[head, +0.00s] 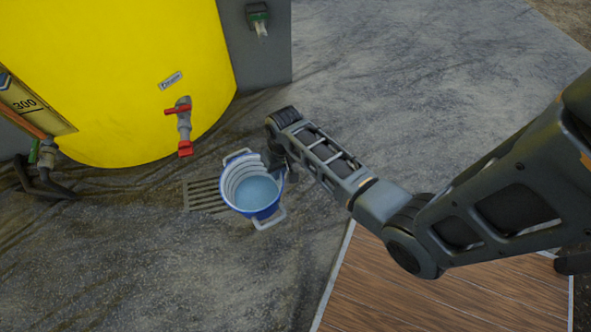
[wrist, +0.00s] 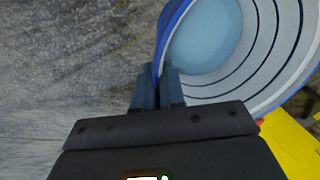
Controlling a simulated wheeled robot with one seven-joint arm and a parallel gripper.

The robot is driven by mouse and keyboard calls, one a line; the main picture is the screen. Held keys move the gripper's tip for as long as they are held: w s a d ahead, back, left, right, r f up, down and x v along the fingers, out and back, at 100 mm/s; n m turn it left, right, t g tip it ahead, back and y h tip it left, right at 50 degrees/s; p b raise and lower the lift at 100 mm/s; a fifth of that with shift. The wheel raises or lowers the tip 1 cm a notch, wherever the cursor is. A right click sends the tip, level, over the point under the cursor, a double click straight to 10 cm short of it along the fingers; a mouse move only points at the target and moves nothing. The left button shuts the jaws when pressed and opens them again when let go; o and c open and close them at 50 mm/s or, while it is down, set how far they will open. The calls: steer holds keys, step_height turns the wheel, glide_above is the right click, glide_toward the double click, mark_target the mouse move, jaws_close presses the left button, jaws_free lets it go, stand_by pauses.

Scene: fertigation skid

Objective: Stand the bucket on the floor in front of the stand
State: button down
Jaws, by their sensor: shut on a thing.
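A blue bucket (head: 262,212) with a pale ribbed inside and light handles holds light-blue liquid. It is upright or nearly so, below the red-handled tap and over or beside the floor grate. My gripper (head: 282,173) is shut on the bucket's right side in the head view. In the wrist view my gripper's fingers (wrist: 157,85) meet the rim of the bucket (wrist: 289,52). I cannot tell whether the bucket's base touches the floor. I cannot surely identify the stand.
A yellow tank (head: 110,70) stands at the upper left, with a red-handled tap (head: 183,125). A floor grate (head: 202,196) lies left of the bucket. A wood-topped surface (head: 440,295) is at the lower right. Grey floor (head: 400,70) is clear at the upper right.

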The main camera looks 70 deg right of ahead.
steer(key=s+d+f+m, duration=0.1)
steer(key=s+f+m, duration=0.15)
steer(key=s, duration=0.75)
steer(key=s+d+f+m, duration=0.1)
steer(key=s+f, duration=0.2)
steer(key=s, duration=0.6)
steer(key=w+d+f+b, duration=0.7)
steer(key=w+f+b, duration=0.1)
steer(key=f, duration=0.3)
steer(key=shift+w+f, duration=0.15)
steer(key=shift+w, duration=0.2)
steer(key=shift+a+f, duration=0.1)
steer(key=c, duration=1.2)
jaws_free()
